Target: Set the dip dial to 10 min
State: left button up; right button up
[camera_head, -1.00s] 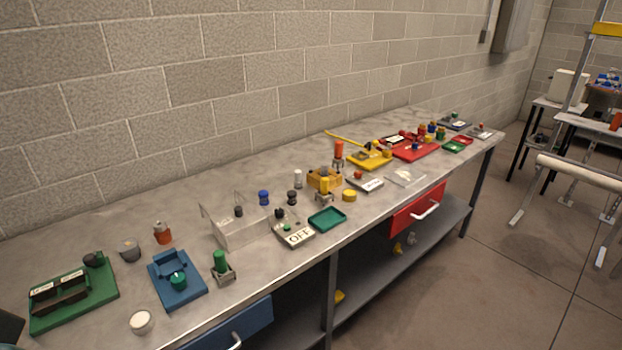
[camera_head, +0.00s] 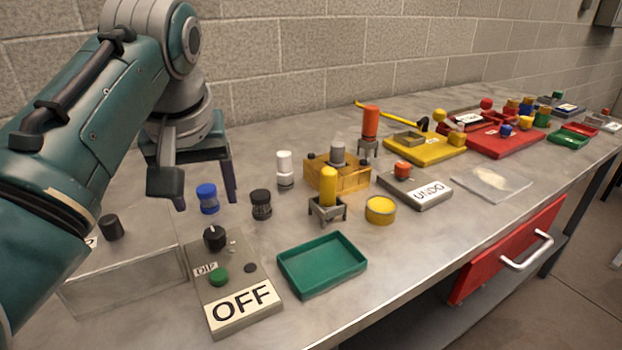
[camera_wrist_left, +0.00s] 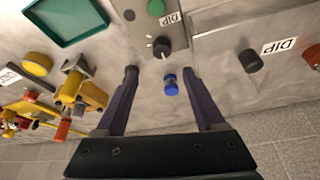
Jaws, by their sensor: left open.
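The dip dial (camera_head: 214,237) is a black knob with a white pointer mark on a grey panel (camera_head: 228,285). The panel also bears a DIP label, a green button (camera_head: 219,277) and an OFF plate. In the left wrist view the dial (camera_wrist_left: 162,47) shows just beyond my fingertips. I cannot read a 10 min mark. My left gripper (camera_head: 206,201) is open and empty, pointing down above the bench behind the panel, apart from the dial. In the left wrist view a blue-capped jar (camera_wrist_left: 170,85) shows between the fingers (camera_wrist_left: 159,74). My right gripper is not in view.
A clear box (camera_head: 130,275) with a black knob on top stands left of the panel. A black-capped jar (camera_head: 261,204), a green tray (camera_head: 322,265) and a yellow knob on a stand (camera_head: 328,190) are to the right. The bench front by the tray is clear.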

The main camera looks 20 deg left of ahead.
aim_at(213, 231)
pick_arm(q)
jog(key=x, duration=0.2)
jog(key=b+x, duration=0.1)
jog(key=x, duration=0.2)
jog(key=b+x, duration=0.1)
jog(key=x, duration=0.2)
jog(key=shift+s+f, duration=0.2)
jog(key=shift+s, duration=0.2)
jog(key=shift+w+a+f, duration=0.15)
jog(key=shift+w+f, duration=0.05)
jog(key=shift+f, duration=0.1)
grip_shut()
